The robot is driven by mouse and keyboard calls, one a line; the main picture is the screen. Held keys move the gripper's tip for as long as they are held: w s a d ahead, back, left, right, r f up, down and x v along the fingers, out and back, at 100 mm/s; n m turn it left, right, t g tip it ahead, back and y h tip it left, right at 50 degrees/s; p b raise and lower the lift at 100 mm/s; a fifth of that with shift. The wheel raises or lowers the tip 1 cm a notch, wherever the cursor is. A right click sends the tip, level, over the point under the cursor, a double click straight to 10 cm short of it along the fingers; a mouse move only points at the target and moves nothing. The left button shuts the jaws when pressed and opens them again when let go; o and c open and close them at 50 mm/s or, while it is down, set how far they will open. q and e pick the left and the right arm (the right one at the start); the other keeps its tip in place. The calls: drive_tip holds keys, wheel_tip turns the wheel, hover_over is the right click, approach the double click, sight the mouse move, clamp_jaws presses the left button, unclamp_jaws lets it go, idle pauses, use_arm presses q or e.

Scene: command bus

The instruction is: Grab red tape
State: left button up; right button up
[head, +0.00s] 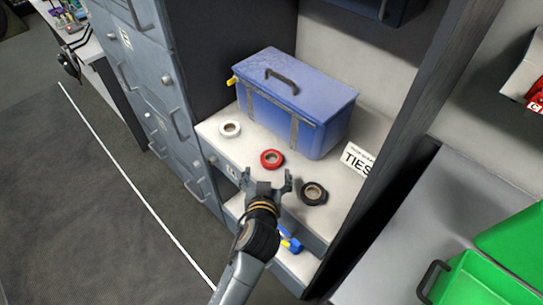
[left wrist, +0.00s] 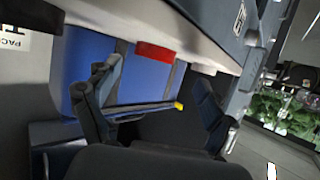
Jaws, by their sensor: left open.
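The red tape (head: 271,158) is a small ring lying flat on the white shelf (head: 222,146), in front of a blue toolbox (head: 318,102). My left gripper (head: 267,177) is open and empty, with its fingers just in front of the red tape in the head view. In the left wrist view the red tape (left wrist: 155,52) shows edge-on, above and between the open fingers of my left gripper (left wrist: 155,95), apart from them. My right gripper is in neither view.
A white tape roll (head: 230,129) lies left of the red one and a black roll (head: 313,192) lies to its right. Grey drawers (head: 165,85) stand at the left. A green crate (head: 480,283) is at the lower right.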

sight(272, 155)
use_arm(q)
drive_tip(key=shift+w+f, duration=0.15)
drive_tip(key=shift+w, duration=0.3)
drive_tip(key=shift+w+d+p, duration=0.15)
drive_tip(key=shift+w+p, duration=0.2)
drive_tip(key=shift+w, duration=0.15)
drive_tip(key=w, duration=0.2)
drive_tip(key=w+p, duration=0.1)
drive_tip(key=shift+w+d+f, duration=0.1)
drive_tip(key=shift+d+f, duration=0.25)
drive_tip(key=shift+d, duration=0.05)
drive_tip(key=shift+w+f, duration=0.3)
drive_tip(key=shift+w, duration=0.15)
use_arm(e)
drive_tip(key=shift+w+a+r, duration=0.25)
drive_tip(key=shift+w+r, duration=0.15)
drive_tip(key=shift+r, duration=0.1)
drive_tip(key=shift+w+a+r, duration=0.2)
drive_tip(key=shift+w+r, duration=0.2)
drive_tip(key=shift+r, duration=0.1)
use_arm(q)
drive_tip(key=shift+c, duration=0.6)
drive_tip(key=c, duration=1)
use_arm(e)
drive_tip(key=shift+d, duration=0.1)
